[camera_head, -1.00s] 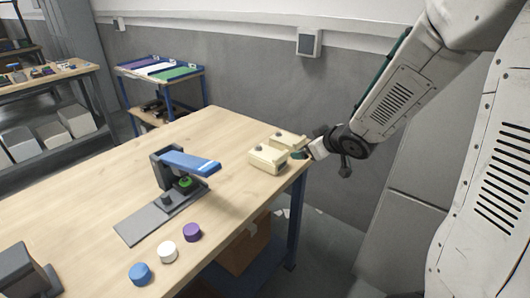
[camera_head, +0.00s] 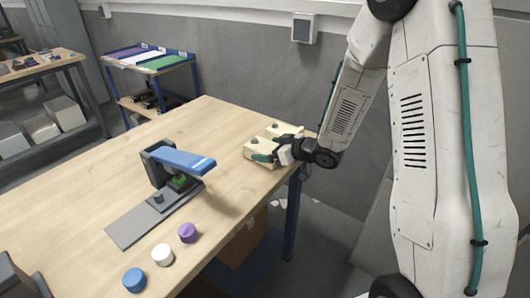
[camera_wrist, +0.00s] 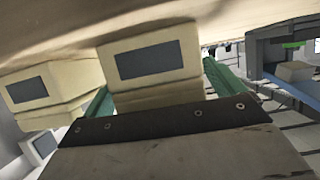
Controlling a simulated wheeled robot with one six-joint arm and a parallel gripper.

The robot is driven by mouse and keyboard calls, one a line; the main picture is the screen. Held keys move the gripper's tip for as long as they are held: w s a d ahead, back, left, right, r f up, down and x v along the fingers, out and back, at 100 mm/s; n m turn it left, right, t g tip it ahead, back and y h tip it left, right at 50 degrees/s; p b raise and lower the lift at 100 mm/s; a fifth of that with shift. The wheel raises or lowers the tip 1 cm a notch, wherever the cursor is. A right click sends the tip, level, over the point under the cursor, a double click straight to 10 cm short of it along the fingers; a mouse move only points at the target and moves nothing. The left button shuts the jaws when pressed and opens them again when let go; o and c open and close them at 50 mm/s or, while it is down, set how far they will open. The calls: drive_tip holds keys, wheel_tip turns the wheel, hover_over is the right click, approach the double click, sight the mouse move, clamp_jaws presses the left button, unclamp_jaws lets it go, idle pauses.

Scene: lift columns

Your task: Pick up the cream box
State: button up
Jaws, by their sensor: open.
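Two cream boxes stand side by side at the far right corner of the wooden table; one cream box (camera_head: 257,146) shows in the head view, partly hidden by my gripper (camera_head: 264,155). In the wrist view one cream box (camera_wrist: 158,60) with a dark grey panel lies between the two green fingers of my gripper (camera_wrist: 158,85), with the fingers open along its sides. The other cream box (camera_wrist: 50,86) is just outside the left finger. Whether the fingers touch either box, I cannot tell.
A grey stand with a blue arm (camera_head: 183,160) is on the wooden table (camera_head: 195,122). Purple (camera_head: 187,233), white (camera_head: 163,254) and blue (camera_head: 134,280) round pieces are near its front edge. A blue-framed cart (camera_head: 152,60) stands behind. The table between stand and boxes is clear.

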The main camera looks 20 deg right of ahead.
drive_tip(key=shift+w+a+f, duration=0.25)
drive_tip(key=shift+w+a, duration=0.15)
drive_tip(key=shift+w, duration=0.1)
drive_tip(key=c, duration=1.2)
drive_tip(key=shift+r, duration=0.1)
drive_tip(key=shift+c, duration=0.6)
drive_tip(key=shift+r, duration=0.1)
